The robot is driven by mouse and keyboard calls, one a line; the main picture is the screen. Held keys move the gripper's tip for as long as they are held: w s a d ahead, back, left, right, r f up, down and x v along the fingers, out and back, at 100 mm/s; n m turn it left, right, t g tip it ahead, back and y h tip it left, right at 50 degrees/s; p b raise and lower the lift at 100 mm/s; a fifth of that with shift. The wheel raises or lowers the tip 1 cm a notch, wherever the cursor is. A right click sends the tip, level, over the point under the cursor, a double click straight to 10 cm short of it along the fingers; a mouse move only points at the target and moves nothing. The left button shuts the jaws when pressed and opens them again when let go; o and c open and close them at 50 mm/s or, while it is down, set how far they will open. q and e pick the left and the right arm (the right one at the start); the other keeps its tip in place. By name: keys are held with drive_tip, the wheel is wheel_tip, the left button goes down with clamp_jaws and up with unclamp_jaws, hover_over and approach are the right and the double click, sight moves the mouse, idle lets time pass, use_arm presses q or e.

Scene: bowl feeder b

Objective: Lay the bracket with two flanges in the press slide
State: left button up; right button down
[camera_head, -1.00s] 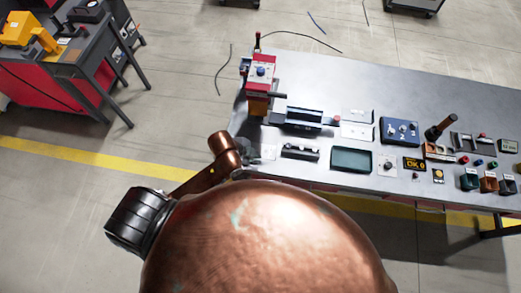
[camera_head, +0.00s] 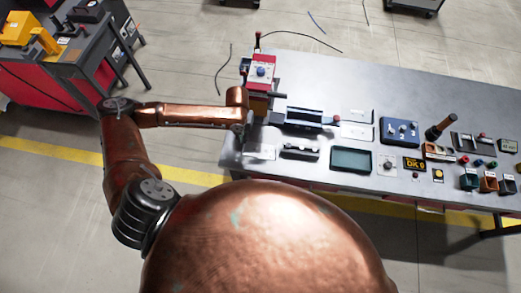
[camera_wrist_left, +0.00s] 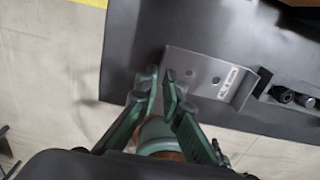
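A grey bent plate with holes (camera_wrist_left: 203,76), apparently the bracket, lies on the dark table in the left wrist view. A raised strip with a small label runs along its right side. My left gripper (camera_wrist_left: 162,80) has its green fingers at the plate's lower left corner. The fingertips look slightly apart, with nothing clearly between them; contact with the plate cannot be told. In the head view, my left gripper (camera_head: 246,132) is small and partly hidden below the arm's end. The red press (camera_head: 262,68) stands just behind it, with a dark slide-like tray (camera_head: 304,117) to its right. My right gripper is out of view.
A dark holder (camera_head: 300,151) and a green-lined tray (camera_head: 351,160) sit along the table's front. Pale plates (camera_head: 357,115), a blue switch box (camera_head: 400,131) and several small bins lie farther right. The table's back right is clear.

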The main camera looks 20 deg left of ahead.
sight(260, 149)
use_arm(q)
drive_tip(key=f, duration=0.5)
drive_tip(key=shift+s+d, duration=0.2)
drive_tip(key=shift+s, duration=0.05)
drive_tip(key=shift+f, duration=0.2)
clamp_jaws()
drive_tip(key=shift+r, duration=0.1)
